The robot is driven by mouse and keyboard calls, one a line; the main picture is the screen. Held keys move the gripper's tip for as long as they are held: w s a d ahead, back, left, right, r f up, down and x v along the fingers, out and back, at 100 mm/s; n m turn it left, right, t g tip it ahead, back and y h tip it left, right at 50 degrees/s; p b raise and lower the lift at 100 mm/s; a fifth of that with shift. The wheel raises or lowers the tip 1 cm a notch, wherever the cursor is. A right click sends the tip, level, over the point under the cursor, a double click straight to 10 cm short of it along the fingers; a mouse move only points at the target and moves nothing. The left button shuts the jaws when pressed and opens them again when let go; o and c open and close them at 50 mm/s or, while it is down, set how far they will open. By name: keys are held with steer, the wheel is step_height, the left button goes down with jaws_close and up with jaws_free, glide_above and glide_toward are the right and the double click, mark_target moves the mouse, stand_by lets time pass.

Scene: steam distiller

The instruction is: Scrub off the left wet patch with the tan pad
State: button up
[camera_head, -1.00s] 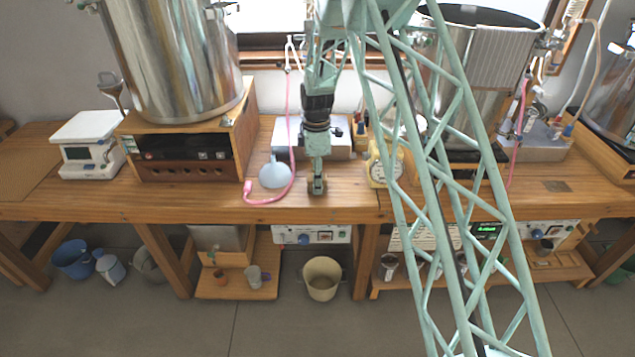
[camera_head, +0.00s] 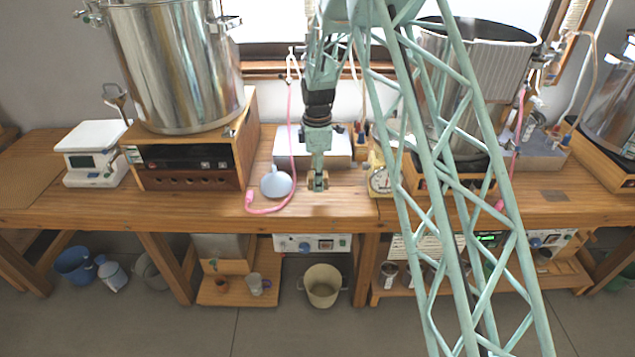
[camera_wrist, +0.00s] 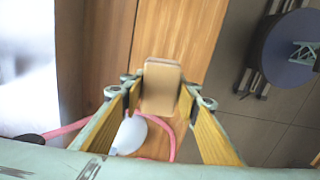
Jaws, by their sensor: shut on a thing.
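The tan pad (camera_wrist: 161,86) shows in the wrist view between my two finger pads, and my gripper (camera_wrist: 158,106) is shut on it. In the head view my gripper (camera_head: 318,183) points down over the front part of the wooden bench, right of the blue-grey bulb with the pink hose. The pad is too small there to make out clearly, and I cannot tell whether it touches the wood. No left wet patch can be made out in either view. A dark grey patch (camera_head: 553,195) lies on the bench at the far right.
The pale blue-grey bulb (camera_head: 276,183) and its pink hose (camera_head: 266,209) lie close left of my gripper. A yellow dial scale (camera_head: 380,179) stands to the right. A metal box (camera_head: 331,150) is behind. Steel pots on wooden bases flank the space. The bench's front edge is close.

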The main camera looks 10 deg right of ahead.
steer(key=shift+r, duration=0.2)
stand_by(0.3)
steer(key=shift+r+p, duration=0.65)
steer(key=shift+r, duration=0.75)
